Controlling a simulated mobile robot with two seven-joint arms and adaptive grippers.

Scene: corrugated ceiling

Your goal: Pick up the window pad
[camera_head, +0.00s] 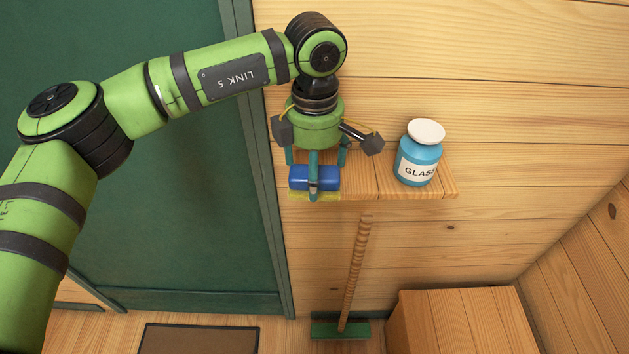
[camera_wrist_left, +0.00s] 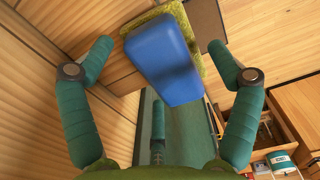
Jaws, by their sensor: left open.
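The window pad, a blue block (camera_head: 306,176) with a yellow-green fuzzy layer (camera_head: 327,196) under it, lies at the left end of a small wooden wall shelf (camera_head: 445,190). In the left wrist view the blue block (camera_wrist_left: 165,60) lies beyond and between my spread fingers, its fuzzy layer showing along its edges. My left gripper (camera_head: 315,168) is open, pointing down over the pad, and its fingers partly hide it. In the wrist view, the side fingers of the gripper (camera_wrist_left: 160,62) stand apart from the block. My right gripper is not in view.
A blue jar (camera_head: 418,166) with a white lid and "GLASS" label stands right of the pad on the shelf. A broom (camera_head: 354,270) leans below. A wooden box (camera_head: 460,320) is at lower right, a brown mat (camera_head: 200,340) on the floor, a green door (camera_head: 190,220) at left.

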